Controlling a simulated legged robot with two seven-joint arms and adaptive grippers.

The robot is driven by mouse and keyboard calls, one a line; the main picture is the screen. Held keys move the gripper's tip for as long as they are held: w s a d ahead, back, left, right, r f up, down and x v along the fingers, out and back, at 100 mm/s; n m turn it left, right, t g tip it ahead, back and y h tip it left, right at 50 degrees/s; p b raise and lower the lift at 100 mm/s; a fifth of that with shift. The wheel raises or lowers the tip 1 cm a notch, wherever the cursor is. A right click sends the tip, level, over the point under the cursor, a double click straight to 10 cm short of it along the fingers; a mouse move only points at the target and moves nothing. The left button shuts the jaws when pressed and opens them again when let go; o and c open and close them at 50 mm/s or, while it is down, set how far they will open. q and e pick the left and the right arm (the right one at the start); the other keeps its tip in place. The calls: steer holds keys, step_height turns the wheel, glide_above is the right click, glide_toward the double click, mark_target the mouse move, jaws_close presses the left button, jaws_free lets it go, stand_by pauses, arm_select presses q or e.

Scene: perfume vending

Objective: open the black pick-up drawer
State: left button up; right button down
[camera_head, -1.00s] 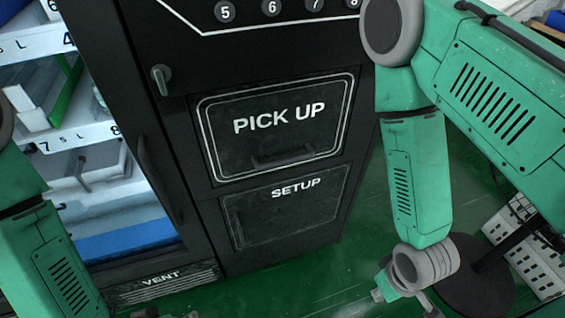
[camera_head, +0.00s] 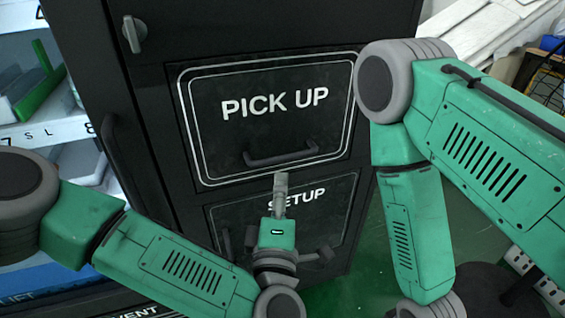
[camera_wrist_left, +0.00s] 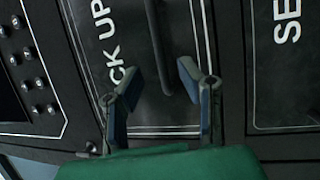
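The black pick-up drawer (camera_head: 215,140) is a panel with a pale outline and white PICK UP lettering; it looks closed. Its dark bar handle (camera_head: 281,155) runs along the lower part. My left gripper (camera_head: 280,180) is just below and in front of the handle in the head view. In the left wrist view the drawer front (camera_wrist_left: 105,22) is turned sideways. There the left gripper (camera_wrist_left: 160,68) is open, with the handle (camera_wrist_left: 158,40) lined up between its fingers; I cannot tell whether they touch it. My right gripper is outside the frame.
The SETUP panel (camera_head: 335,200) sits directly below the drawer, partly hidden by my left arm. A grey latch (camera_head: 134,34) is at upper left. Shelves with goods (camera_head: 40,130) stand on the left. Green floor (camera_head: 375,240) shows right of the machine.

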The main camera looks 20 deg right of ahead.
mark_target(283, 159)
arm_select(q)
steer(key=shift+b+x, duration=0.8)
steer(key=shift+x, duration=3.25)
steer(key=shift+c, duration=0.4)
jaws_close()
